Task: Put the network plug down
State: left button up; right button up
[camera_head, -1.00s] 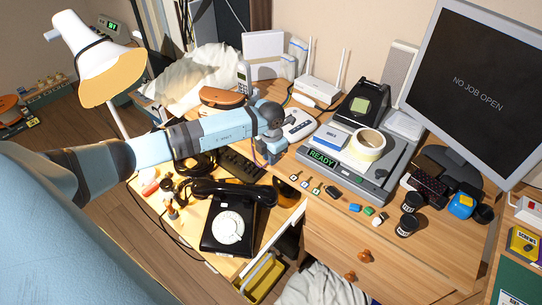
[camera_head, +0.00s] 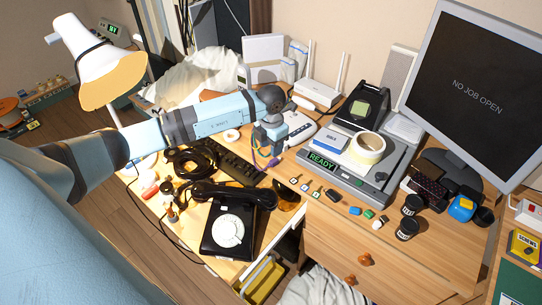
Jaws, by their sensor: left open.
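My left gripper (camera_head: 265,162) points down over the desk, beside the right end of the black power strip (camera_head: 232,165). Its jaws are open, with small orange and purple parts showing about the fingers. I cannot make out the network plug; it may be hidden by the gripper or too small to tell. My right gripper is not in view.
A black dial phone (camera_head: 229,230) stands in front of the gripper, and a coil of black cable (camera_head: 192,160) lies to its left. A white router (camera_head: 317,92) stands behind. The grey READY machine (camera_head: 362,178), bearing a tape roll (camera_head: 368,148), is to the right.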

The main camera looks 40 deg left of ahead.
aim_at(271, 162)
pick_arm(q)
notch_tip(271, 162, up, 5)
jog(key=s+d+f+h, duration=0.2)
jog(key=s+d+h, duration=0.15)
jog(key=d, duration=0.45)
jog(key=s+d+f+h, duration=0.25)
jog(key=d+h, duration=0.25)
jog(key=d, duration=0.4)
jog(key=s+d+r+n+t+h, duration=0.2)
jog(key=s+d+n+t+h, duration=0.1)
jog(key=d+n+h, duration=0.15)
jog(key=s+d+r+n+t+h, duration=0.2)
jog(key=s+d+r+n+h, duration=0.1)
jog(key=d+n+h, duration=0.15)
jog(key=s+a+f+n+t+y, duration=0.35)
jog(key=s+f+n+y, duration=0.45)
jog(key=n, duration=0.6)
jog(key=s+a+f+n+t+y, duration=0.2)
jog(key=s+a+f+n+y, duration=0.4)
jog(key=f+n, duration=0.6)
notch_tip(271, 162, up, 15)
jog(key=s+n+p, duration=0.1)
jog(key=p, duration=1.4)
jog(key=shift+d, duration=0.2)
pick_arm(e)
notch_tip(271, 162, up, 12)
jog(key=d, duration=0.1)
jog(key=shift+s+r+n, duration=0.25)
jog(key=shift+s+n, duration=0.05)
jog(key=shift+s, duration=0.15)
